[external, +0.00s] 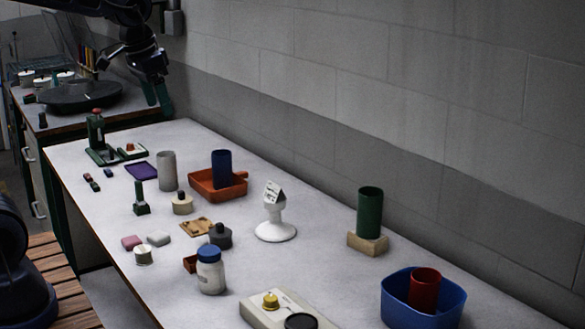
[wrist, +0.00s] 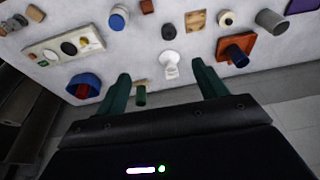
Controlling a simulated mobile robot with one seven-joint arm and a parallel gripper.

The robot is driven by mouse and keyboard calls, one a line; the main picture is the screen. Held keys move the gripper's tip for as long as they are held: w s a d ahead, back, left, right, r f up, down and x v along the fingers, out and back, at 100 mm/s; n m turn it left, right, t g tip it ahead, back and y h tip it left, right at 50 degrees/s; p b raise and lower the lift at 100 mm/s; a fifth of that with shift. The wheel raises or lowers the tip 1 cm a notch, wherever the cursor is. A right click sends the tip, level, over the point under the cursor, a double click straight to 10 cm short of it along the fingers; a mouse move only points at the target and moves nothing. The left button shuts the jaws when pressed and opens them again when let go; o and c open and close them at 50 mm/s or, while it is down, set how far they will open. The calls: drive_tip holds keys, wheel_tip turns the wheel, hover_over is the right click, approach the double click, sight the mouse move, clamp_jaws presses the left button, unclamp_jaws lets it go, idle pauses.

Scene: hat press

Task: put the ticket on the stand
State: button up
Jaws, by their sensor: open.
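A white stand (external: 275,231) with a round base stands upright near the middle of the table; it also shows in the wrist view (wrist: 170,70). A tilted white piece with dark marks (external: 273,193) sits at its top. I cannot tell whether this is the ticket or part of the stand. No other thing is clearly a ticket; a flat purple piece (external: 142,171) lies at the table's far end. My gripper (external: 160,96) is high above the far end, away from the stand. Its dark green fingers are spread and empty in the wrist view (wrist: 163,84).
A green cylinder on a wooden block (external: 368,243) and a blue tub (external: 398,313) holding a red cup stand to the right. An orange tray (external: 205,190) holds a blue cylinder. Several small jars and blocks crowd the left. A wall runs along the back. Bare table surrounds the stand.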

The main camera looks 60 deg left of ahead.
drive_tip(key=s+f+t, duration=0.1)
drive_tip(key=s+f, duration=0.2)
drive_tip(key=s, duration=1.2)
drive_tip(key=shift+s+t, duration=0.3)
drive_tip(key=shift+s, duration=0.05)
drive_tip(key=shift+d, duration=0.1)
